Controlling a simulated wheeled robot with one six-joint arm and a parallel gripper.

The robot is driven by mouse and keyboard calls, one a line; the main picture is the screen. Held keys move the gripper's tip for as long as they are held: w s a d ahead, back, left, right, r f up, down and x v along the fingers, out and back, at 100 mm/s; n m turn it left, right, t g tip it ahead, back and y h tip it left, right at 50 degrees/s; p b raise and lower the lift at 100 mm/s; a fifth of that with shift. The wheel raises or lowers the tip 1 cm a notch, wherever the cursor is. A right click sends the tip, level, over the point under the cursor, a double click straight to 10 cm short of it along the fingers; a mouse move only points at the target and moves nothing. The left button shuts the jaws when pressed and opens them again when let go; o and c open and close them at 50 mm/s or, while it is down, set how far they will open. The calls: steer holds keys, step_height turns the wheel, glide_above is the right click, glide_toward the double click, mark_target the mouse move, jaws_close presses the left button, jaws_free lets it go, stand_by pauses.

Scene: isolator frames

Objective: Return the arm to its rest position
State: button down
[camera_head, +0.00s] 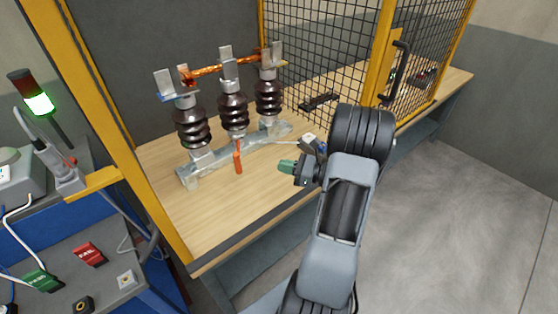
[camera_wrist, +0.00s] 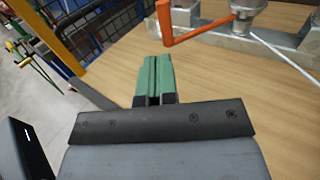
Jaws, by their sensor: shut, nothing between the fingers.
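My gripper (camera_head: 287,166) is above the front right part of the wooden bench, with its green fingertips pointing left in the head view. In the wrist view my gripper (camera_wrist: 153,76) shows its two green fingers together with nothing between them. My grey arm rises from the bottom of the head view, to the right of the bench front edge. An orange handle (camera_head: 238,162) stands left of the fingertips, apart from them in the head view. The orange handle (camera_wrist: 166,22) also shows just beyond the fingertips in the wrist view.
An isolator with brown insulators (camera_head: 233,110) and a metal base (camera_head: 196,178) stands on the bench (camera_head: 200,222). A yellow post (camera_head: 120,135) and mesh cage (camera_head: 325,50) border it. A black part (camera_head: 320,102) lies behind. Grey floor (camera_head: 460,210) is clear at right.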

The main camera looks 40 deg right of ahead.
steer(key=shift+s+d, duration=0.2)
steer(key=shift+s, duration=0.1)
steer(key=s+a+f+n+g+h+p, duration=0.2)
steer(key=s+a+n+g+h, duration=0.1)
steer(key=s+a+n+g, duration=0.85)
steer(key=a+r+n+h+p, duration=0.2)
steer(key=a+r+n+h, duration=0.2)
steer(key=r+n, duration=0.4)
steer(key=a+r+n+h+p, duration=0.3)
steer(key=a+r+n+h, duration=0.1)
steer(key=r+n, duration=0.4)
steer(key=shift+w+a+n+t, duration=0.35)
steer(key=shift+a+n+t, duration=0.1)
steer(key=shift+n, duration=0.1)
